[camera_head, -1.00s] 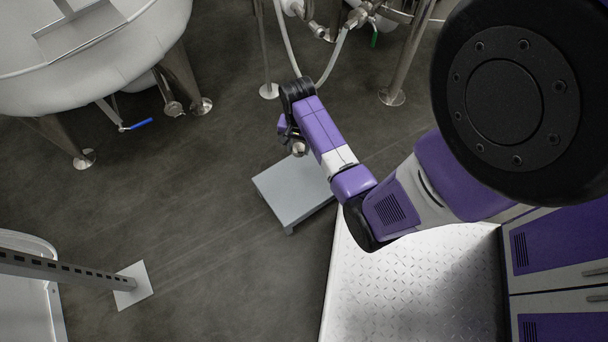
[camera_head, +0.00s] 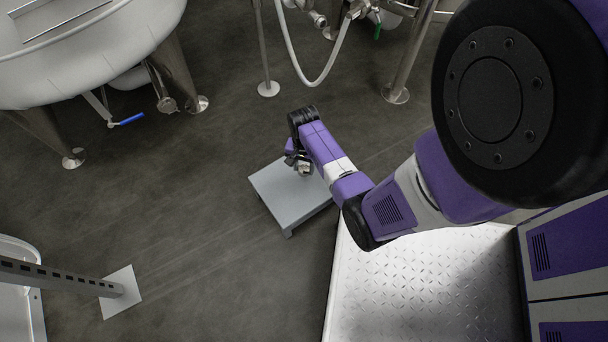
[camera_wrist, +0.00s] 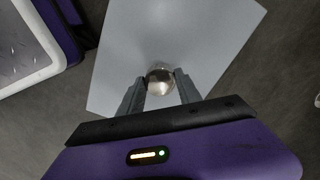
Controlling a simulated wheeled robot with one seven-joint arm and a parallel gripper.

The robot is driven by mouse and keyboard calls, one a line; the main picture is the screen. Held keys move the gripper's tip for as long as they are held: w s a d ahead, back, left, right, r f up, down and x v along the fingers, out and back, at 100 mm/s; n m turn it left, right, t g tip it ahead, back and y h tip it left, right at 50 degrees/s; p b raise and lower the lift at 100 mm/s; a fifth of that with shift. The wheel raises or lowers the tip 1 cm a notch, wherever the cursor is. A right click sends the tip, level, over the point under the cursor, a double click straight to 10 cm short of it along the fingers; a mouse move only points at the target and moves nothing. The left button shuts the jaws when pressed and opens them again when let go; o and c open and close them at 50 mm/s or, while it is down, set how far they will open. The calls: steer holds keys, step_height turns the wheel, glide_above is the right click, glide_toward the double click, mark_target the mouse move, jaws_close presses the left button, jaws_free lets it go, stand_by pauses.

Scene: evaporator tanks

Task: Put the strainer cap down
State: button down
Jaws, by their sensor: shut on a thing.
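The strainer cap (camera_wrist: 160,80) is a small round shiny metal piece between my fingertips in the wrist view. It also shows as a small pale metal shape (camera_head: 304,170) in the head view. My gripper (camera_wrist: 160,88) is shut on it. A low grey platform (camera_head: 277,203) on the floor lies beneath the cap, and its pale flat top (camera_wrist: 200,35) fills the middle of the wrist view. I cannot tell whether the cap touches the platform top.
A big white tank (camera_head: 90,50) on metal legs stands at the upper left. A white hose (camera_head: 300,68) hangs at the top. My diamond-plate deck (camera_head: 420,290) lies at lower right. A post with a square foot (camera_head: 121,291) stands at lower left. The platform top is otherwise clear.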

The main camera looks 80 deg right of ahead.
mark_target(304, 169)
steer(key=shift+f+b, duration=1.05)
steer(key=shift+f, duration=1.05)
steer(key=shift+f, duration=0.1)
steer(key=c, duration=0.8)
jaws_free()
steer(key=shift+c, duration=0.2)
